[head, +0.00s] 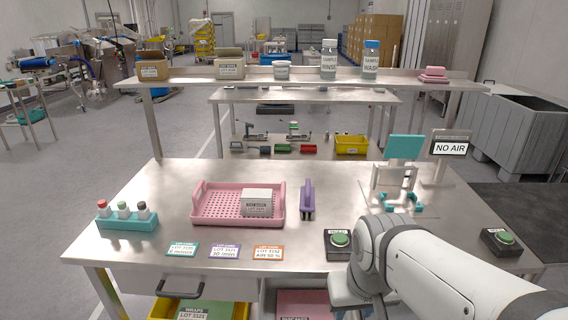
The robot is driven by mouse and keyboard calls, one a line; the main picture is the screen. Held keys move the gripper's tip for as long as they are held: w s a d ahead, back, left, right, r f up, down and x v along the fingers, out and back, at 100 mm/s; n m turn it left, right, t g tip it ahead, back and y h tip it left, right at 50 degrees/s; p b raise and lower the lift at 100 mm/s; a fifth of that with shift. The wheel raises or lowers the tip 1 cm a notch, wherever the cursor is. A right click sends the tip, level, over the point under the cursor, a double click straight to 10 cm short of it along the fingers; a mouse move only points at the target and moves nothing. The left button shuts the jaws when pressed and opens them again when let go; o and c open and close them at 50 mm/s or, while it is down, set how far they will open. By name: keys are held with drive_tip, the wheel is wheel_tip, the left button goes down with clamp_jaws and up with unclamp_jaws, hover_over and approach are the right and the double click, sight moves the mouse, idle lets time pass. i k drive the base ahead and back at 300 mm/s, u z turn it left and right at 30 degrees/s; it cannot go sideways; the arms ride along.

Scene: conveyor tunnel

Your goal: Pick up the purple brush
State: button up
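The purple brush (307,199) stands on the steel workbench (290,256), just right of the pink tray. It has a purple handle along its top and dark bristles beneath. It is apart from the tray, with bare bench around it. My white arm reaches in from the lower right, and its wrist links show at the bench's front edge, well short of the brush. The fingers of my gripper do not show in this view.
A pink tray (204,224) holds a labelled box (257,203). A teal rack (127,223) with small bottles is at left. Three label cards lie in front. A green button box (340,241) and a teal fixture (403,150) stand right of the brush. A raised shelf (300,80) crosses behind.

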sight(307, 194)
drive_tip(key=u, duration=0.05)
drive_tip(key=k, duration=1.05)
drive_tip(key=z, duration=0.65)
drive_tip(key=i, duration=1.75)
drive_tip(key=z, duration=0.2)
